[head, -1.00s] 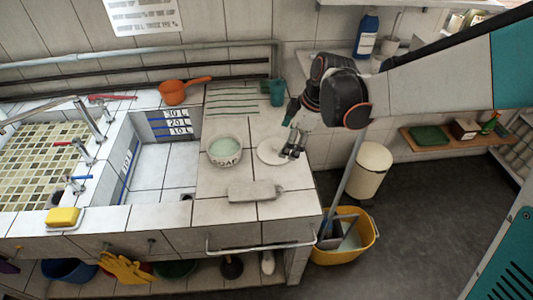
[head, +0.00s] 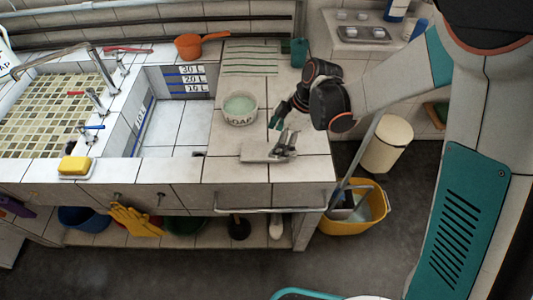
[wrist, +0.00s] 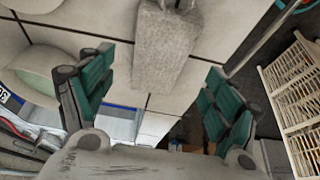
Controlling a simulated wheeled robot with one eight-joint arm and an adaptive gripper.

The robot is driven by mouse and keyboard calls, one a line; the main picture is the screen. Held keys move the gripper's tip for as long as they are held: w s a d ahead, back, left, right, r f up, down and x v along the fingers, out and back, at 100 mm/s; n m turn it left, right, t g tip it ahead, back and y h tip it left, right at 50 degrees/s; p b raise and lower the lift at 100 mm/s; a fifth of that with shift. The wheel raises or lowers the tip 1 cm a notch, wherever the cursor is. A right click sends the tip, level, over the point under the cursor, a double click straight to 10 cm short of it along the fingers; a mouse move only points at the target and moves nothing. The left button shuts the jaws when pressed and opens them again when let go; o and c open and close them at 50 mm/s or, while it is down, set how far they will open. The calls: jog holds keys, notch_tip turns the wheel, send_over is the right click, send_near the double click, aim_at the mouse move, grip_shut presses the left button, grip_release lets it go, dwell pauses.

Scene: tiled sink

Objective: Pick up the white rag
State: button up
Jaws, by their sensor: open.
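The white rag (head: 262,149) is a greyish-white, roughly rectangular folded piece lying flat on the tiled counter, in front of the soap bowl. In the wrist view the rag (wrist: 163,48) shows as a rough-textured strip at the top centre, between the two fingers. My gripper (head: 285,148) is open and empty, with its fingers over the right end of the rag and hiding part of it. In the wrist view its teal-padded fingers (wrist: 160,72) are spread apart to either side of the rag. I cannot tell whether they touch it.
The soap bowl (head: 240,110) stands behind the rag. The sink basin (head: 172,128) lies to the left, with a yellow sponge (head: 75,165) on its front edge. A green cup (head: 299,52) stands at the back. A yellow bucket (head: 355,215) stands right of the counter.

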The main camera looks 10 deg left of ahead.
aim_at(267, 150)
jog(key=b+x, duration=0.1)
jog(key=x, duration=0.1)
jog(key=b+x, duration=0.1)
jog(key=x, duration=0.2)
jog(key=shift+a, duration=0.45)
jog(key=shift+s, duration=0.1)
jog(key=c, duration=1.1)
